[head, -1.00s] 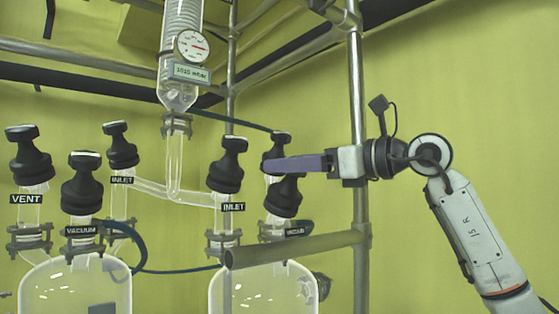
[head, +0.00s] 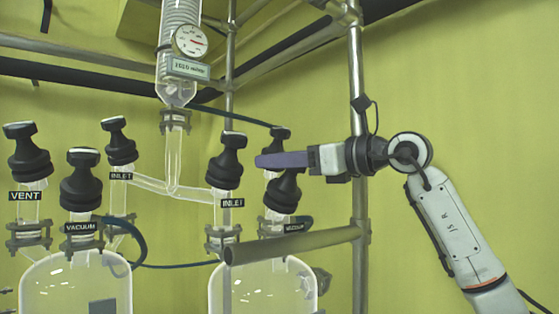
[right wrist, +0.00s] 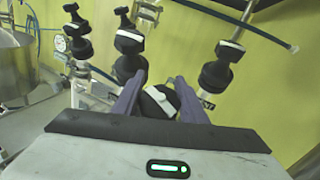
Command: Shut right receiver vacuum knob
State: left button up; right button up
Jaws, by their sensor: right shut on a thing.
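The right receiver's vacuum knob (head: 283,192) is black and sits above a small label at the right receiver (head: 262,282). My right gripper (head: 262,160) reaches in from the right at the height of the knob's top, its purple fingers partly covering the knob behind. In the right wrist view the fingers (right wrist: 160,78) are on both sides of the black knob with a pale top bar (right wrist: 158,103), and the gripper is shut on it. The lower knob and its neck are hidden there by the gripper body. My left gripper is not in view.
The right receiver's inlet knob (head: 226,160) stands close left of the fingertips, and another black knob (head: 281,136) is just behind. A metal bar (head: 290,245) crosses below, and an upright pole (head: 356,90) stands beside my wrist. The left receiver's knobs are farther left.

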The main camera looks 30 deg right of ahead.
jog(key=shift+m+h, duration=0.4)
jog(key=shift+h, duration=0.1)
